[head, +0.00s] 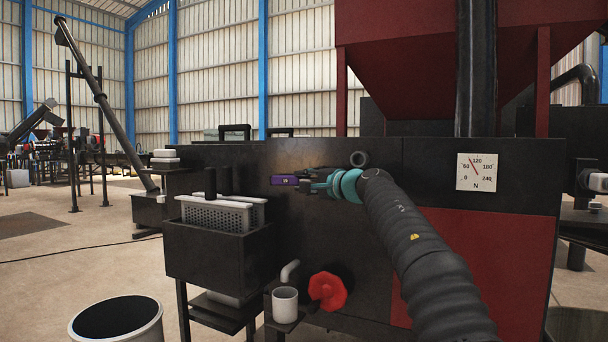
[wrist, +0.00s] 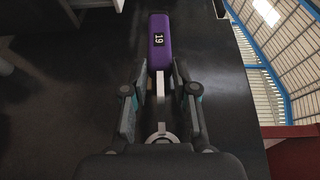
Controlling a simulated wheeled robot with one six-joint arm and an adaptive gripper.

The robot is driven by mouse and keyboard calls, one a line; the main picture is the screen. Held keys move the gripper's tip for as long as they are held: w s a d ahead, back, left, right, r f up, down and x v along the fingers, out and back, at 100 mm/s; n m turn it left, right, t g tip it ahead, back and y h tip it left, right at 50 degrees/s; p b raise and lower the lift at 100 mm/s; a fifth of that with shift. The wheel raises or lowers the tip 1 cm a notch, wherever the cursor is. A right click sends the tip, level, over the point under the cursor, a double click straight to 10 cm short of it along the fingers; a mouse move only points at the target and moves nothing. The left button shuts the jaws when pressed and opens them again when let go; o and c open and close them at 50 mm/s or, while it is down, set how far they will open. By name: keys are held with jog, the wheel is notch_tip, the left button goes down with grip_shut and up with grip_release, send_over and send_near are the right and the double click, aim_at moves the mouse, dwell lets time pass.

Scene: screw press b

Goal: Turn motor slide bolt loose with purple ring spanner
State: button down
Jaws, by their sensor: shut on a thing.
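The purple ring spanner (head: 284,180) sticks out to the left of my gripper (head: 308,184) in front of the dark machine front. My gripper (wrist: 160,88) is shut on the spanner's bare metal part, with a finger on each side. A metal ring end (wrist: 162,134) shows between the fingers, close to the palm. I cannot make out the motor slide bolt in either view.
A dark round ring-shaped part (head: 359,159) sits just above my gripper on the machine. A force dial (head: 477,172) is to the right. A red handwheel (head: 328,291), a white cup (head: 285,304) and a dark bin with white baskets (head: 219,249) are below. A bucket (head: 117,321) stands front left.

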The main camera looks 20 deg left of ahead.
jog(key=shift+f+n+g+h+p, duration=0.25)
jog(key=shift+h+p, duration=0.35)
jog(key=shift+p, duration=0.85)
jog(key=shift+f, duration=0.15)
jog(key=shift+h+p, duration=0.3)
jog(key=shift+p, duration=0.65)
jog(key=shift+d+f+n+g+h+p, duration=0.1)
jog(key=shift+n+g+h+p, duration=0.25)
jog(key=shift+p, duration=0.35)
jog(key=shift+d+f+n+g+h+p, duration=0.25)
jog(key=shift+f+h+p, duration=0.45)
jog(key=shift+h, duration=0.35)
jog(key=shift+s+a+b, duration=0.1)
jog(key=shift+s+b, duration=0.5)
jog(key=shift+s, duration=0.2)
